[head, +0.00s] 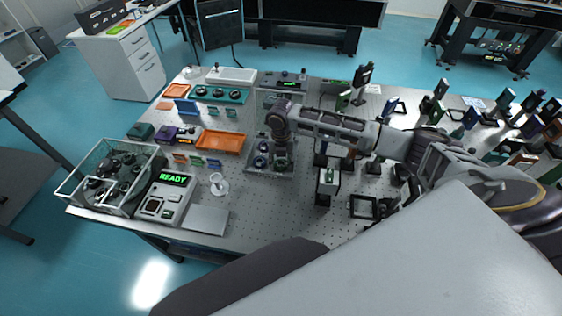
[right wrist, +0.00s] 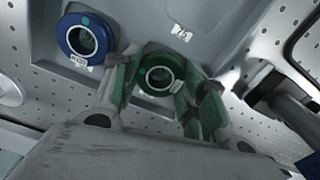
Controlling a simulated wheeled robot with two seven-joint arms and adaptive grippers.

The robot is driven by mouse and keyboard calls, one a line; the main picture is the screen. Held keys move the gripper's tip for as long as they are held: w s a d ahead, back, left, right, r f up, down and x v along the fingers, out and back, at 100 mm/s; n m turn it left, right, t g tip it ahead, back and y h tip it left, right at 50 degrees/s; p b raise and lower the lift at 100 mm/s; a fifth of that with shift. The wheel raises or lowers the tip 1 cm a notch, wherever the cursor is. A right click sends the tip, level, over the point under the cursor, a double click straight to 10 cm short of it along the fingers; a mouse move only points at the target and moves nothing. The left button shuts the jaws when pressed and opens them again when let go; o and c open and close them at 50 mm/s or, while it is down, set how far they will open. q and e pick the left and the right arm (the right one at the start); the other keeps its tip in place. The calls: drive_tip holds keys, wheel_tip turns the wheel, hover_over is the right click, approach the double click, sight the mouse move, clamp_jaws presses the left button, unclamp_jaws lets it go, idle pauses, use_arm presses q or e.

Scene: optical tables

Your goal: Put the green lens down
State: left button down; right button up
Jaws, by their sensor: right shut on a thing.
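The green lens (right wrist: 160,76) is a green ring with a dark bore, and it sits between the green-padded fingertips of my right gripper (right wrist: 163,85) in the right wrist view. The fingers are shut on its sides. It is over or against a grey lens tray (right wrist: 215,18); I cannot tell whether it touches. In the head view my right gripper (head: 281,150) points down over this tray (head: 268,174) near the middle of the table, and the green lens is small below it. My left gripper is not in view.
A blue-ringed lens (right wrist: 85,36) sits in the tray beside the green one. An orange tray (head: 220,141) lies to the left. A device reading READY (head: 166,196) and a glass-walled box (head: 112,175) stand front left. Several optic mounts crowd the right side.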

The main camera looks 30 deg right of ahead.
sight(281, 164)
drive_tip(key=shift+f, duration=0.15)
drive_tip(key=o, duration=0.8)
drive_tip(key=shift+r+b, duration=0.5)
drive_tip(key=shift+r, duration=5.65)
